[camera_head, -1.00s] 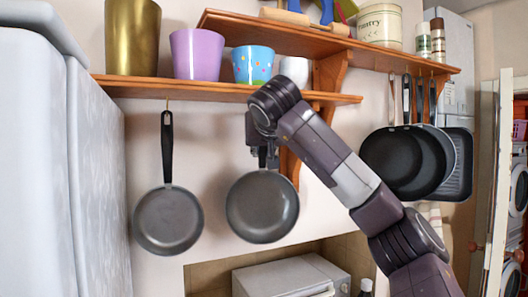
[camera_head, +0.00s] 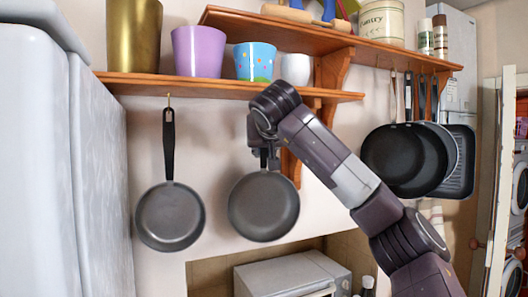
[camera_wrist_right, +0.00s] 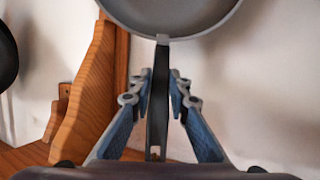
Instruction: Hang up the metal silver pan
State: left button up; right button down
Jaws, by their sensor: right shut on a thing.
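A grey metal pan with a black handle (camera_head: 263,207) hangs upright, its bowl downward, below the lower shelf in the head view. My right gripper (camera_head: 262,143) is shut on its handle, just under the shelf. In the right wrist view, the pan's bowl (camera_wrist_right: 170,14) is at the top, and its handle runs down between the two fingers of my right gripper (camera_wrist_right: 160,76). The top of the handle and any hook above it are hidden behind my wrist in the head view. My left gripper is not in view.
A similar pan (camera_head: 170,216) hangs from a hook on the lower shelf (camera_head: 180,86) at left. Several dark pans (camera_head: 390,155) hang at right. A wooden bracket (camera_wrist_right: 88,95) is close beside my gripper. Cups and pots stand on the shelf. A white appliance (camera_head: 290,275) is below.

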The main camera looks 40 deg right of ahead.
jog(key=shift+r, duration=0.1)
jog(key=c, duration=0.6)
grip_release()
jog(key=shift+o, duration=0.2)
jog(key=v, duration=1)
dwell(0.9)
dwell(0.5)
